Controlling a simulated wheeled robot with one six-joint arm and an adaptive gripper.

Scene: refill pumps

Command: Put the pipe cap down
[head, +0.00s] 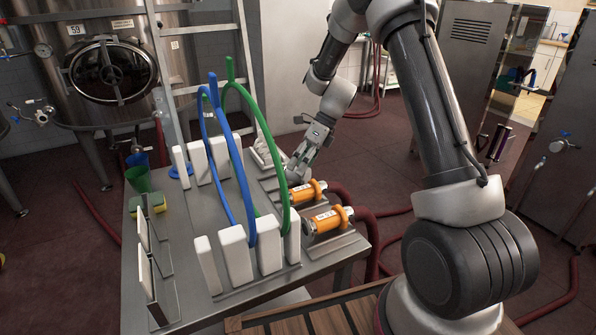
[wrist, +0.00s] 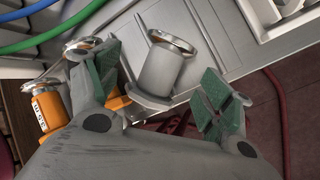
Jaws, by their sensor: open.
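My gripper (wrist: 160,82) is open in the wrist view, with green pads on both fingers. Between and just beyond the fingers is a grey cylindrical piece (wrist: 165,75) with a wide flange and a shiny metal ring at its other end. It looks like the pipe cap, but I cannot be sure. It appears to rest on the steel tabletop, and I cannot tell whether the fingers touch it. In the head view my gripper (head: 297,172) is low over the table's far right edge, beyond the orange pumps (head: 307,192); the grey piece is not clear there.
The steel table (head: 190,295) carries white blocks (head: 236,256) with tall blue hoses (head: 215,170) and green hoses (head: 282,170) arching over them. A green cup (head: 138,179) and a yellow sponge (head: 157,202) are at the left. A ladder (head: 163,65) stands behind.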

